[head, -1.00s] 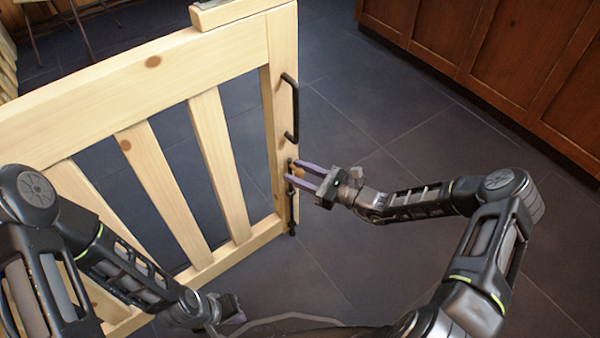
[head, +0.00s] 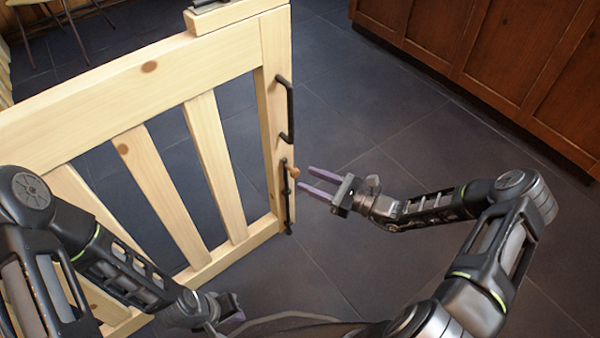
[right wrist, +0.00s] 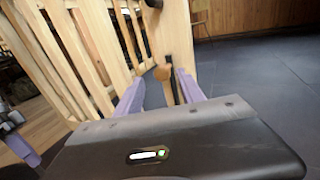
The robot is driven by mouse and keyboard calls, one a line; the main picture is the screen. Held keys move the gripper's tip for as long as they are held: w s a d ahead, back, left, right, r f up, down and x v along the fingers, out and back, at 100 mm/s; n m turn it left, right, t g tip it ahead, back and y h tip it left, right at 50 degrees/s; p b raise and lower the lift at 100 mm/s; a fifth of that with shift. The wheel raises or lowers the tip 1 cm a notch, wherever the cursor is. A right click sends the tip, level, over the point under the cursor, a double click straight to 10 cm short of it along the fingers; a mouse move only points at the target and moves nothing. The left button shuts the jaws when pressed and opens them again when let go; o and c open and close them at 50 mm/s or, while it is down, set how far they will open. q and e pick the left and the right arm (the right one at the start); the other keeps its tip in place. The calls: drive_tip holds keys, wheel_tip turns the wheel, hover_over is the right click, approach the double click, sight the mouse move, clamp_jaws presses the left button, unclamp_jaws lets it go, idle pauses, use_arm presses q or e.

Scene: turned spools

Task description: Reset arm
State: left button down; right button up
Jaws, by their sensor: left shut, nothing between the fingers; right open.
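My right gripper (head: 312,184) is open and empty, just to the right of the wooden gate's edge in the head view. Its purple fingers point at a small wooden knob (head: 293,171) on the gate's latch bar, with a gap between. In the right wrist view the knob (right wrist: 163,72) shows beyond and between the spread fingertips (right wrist: 162,88). My left gripper (head: 238,314) is low at the bottom of the head view, shut and empty, partly hidden by my arm.
The slatted light wooden gate (head: 150,67) fills the left side, with a black handle (head: 290,110) on its edge post. Brown wooden cabinets (head: 480,60) stand at the upper right. Dark tiled floor (head: 370,110) lies clear between the gate and the cabinets. A chair (head: 60,20) stands behind the gate.

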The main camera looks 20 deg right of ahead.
drive_tip(key=shift+v, duration=1.05)
